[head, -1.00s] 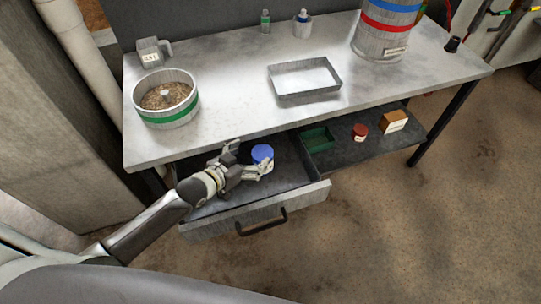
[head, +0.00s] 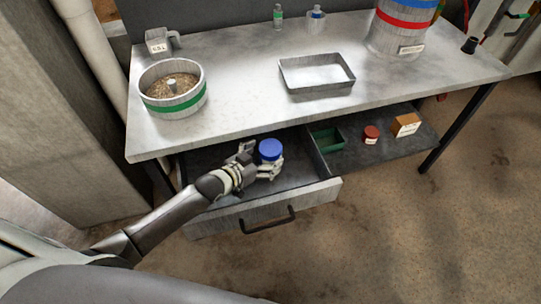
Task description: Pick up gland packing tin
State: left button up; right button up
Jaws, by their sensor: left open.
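A round tin with a blue lid (head: 270,149) is in the open drawer (head: 262,207) under the steel table; I take it to be the gland packing tin, though no label on it is readable. My left gripper (head: 260,160) reaches into the drawer from the left. It is open, with its fingers close about the near left side of the tin. I cannot tell whether they touch it. The tin's lower part is hidden by the fingers. My right gripper is not in view.
The tabletop edge (head: 230,141) overhangs the back of the drawer. Beside the drawer, a shelf holds a green tray (head: 327,139), a red tin (head: 371,134) and an orange box (head: 405,125). A grain tub (head: 178,106) and a shallow metal pan (head: 317,88) stand on the table.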

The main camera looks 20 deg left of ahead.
pick_arm(q)
jog(key=shift+x, duration=1.9)
jog(key=c, duration=1.1)
jog(key=shift+w, duration=0.1)
jog(key=shift+c, duration=1.2)
jog(key=shift+r, duration=0.2)
